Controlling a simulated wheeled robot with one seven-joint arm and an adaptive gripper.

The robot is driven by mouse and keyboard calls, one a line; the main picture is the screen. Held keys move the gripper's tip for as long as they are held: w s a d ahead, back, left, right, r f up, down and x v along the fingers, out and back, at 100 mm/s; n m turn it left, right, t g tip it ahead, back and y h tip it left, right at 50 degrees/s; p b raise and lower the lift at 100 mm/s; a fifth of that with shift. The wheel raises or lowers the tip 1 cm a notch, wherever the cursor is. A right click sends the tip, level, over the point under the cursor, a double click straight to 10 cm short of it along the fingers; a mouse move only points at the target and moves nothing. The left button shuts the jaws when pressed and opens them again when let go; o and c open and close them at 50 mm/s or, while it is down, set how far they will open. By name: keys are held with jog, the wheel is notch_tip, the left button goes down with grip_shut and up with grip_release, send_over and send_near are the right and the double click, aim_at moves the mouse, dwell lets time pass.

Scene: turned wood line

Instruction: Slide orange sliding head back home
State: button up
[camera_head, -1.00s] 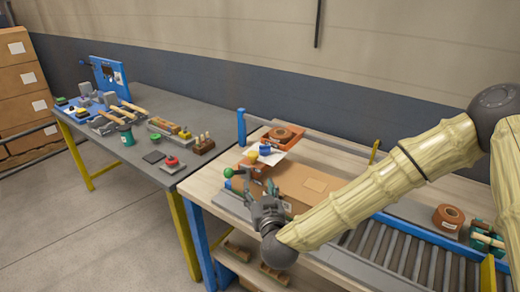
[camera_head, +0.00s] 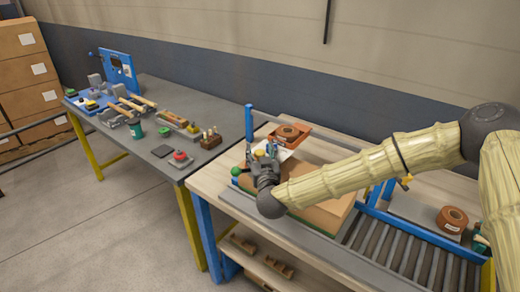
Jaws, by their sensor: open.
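The orange head (camera_head: 303,129), a flat orange piece with a brown tape roll on it, is at the far left of the light wooden bench, beside a blue post (camera_head: 248,122). My gripper (camera_head: 262,163) is open, just in front of and left of the orange head, low over the bench. Its fingers are small and partly merge with coloured parts behind them, so I cannot tell whether they touch anything.
A green ball (camera_head: 235,171) is left of my gripper. A roller conveyor (camera_head: 400,252) and another tape roll (camera_head: 452,219) are to the right. A grey table (camera_head: 160,120) with tools, a green cup (camera_head: 136,130) and a red-topped item (camera_head: 180,158) stands at left.

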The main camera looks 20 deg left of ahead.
jog(key=shift+w+a, duration=0.2)
jog(key=shift+w, duration=0.15)
